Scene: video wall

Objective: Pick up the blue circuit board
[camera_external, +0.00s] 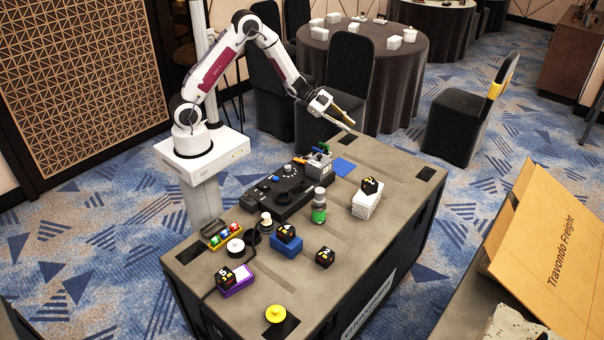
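My gripper (348,122) is in the air above and beyond the far end of the case, apart from the board. Its two fingers point right and slightly down, with a gap between them, and nothing shows in them.
A black control panel (285,190) with a grey device (318,165) stands left of the board. A green-labelled bottle (319,208), a white stack with a black cube (366,204), a blue block (287,247) and a yellow knob (276,314) are nearer. The right far corner is mostly clear.

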